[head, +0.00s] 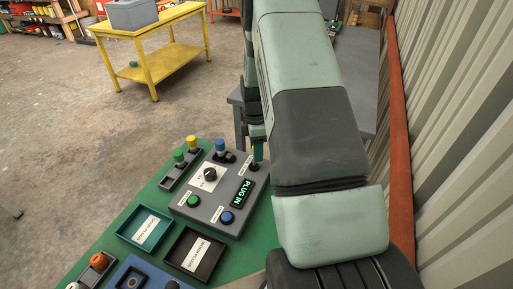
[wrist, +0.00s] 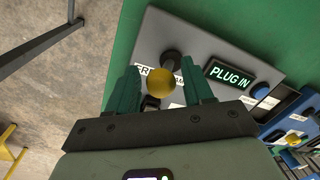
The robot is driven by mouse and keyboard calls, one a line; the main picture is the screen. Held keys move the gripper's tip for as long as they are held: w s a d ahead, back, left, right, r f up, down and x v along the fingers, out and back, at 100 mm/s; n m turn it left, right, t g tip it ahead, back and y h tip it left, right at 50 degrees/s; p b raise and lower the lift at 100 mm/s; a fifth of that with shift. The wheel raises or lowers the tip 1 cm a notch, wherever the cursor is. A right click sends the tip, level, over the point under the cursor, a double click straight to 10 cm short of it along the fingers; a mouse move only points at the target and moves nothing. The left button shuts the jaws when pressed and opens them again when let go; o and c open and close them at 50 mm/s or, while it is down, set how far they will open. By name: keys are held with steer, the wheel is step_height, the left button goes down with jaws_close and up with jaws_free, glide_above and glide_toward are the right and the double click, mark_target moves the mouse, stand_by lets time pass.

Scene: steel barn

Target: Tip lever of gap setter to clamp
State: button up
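The gap setter appears to be the grey control box (head: 222,187) on the green bench top; it also shows in the wrist view (wrist: 205,45). It has a lit display (head: 242,193) reading PLUG IN, and a black knob (head: 210,174). A yellow ball (wrist: 160,82), likely the lever's end, shows in the wrist view between the two teal fingers of my gripper (wrist: 163,84). The fingers are apart, with gaps beside the ball. Whether they are level with it in depth I cannot tell.
Green and blue buttons sit on the box; the blue one (head: 227,217) is below the display. Plugs with coloured tops stand in a dark holder (head: 180,170). A corrugated wall (head: 455,130) bounds the right.

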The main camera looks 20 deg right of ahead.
jaws_close()
steer(key=shift+s+a+r+t+h, duration=0.25)
steer(key=shift+s+a+t+h, duration=0.25)
steer(key=shift+t+h, duration=0.35)
steer(key=shift+s+a+t+h, duration=0.4)
steer(key=shift+a+t+h, duration=0.15)
steer(key=shift+t, duration=0.2)
steer(key=shift+s+a+f+t+h, duration=0.1)
steer(key=shift+s+a+t+h, duration=0.3)
steer(key=shift+t+h, duration=0.3)
steer(key=shift+s+a+f+t+h, duration=0.1)
steer(key=shift+s+a+t+h, duration=0.25)
steer(key=shift+t+h, duration=0.3)
steer(key=shift+s, duration=0.1)
steer(key=shift+o, duration=0.9)
jaws_free()
steer(key=shift+h, duration=0.25)
steer(key=shift+s+a, duration=0.1)
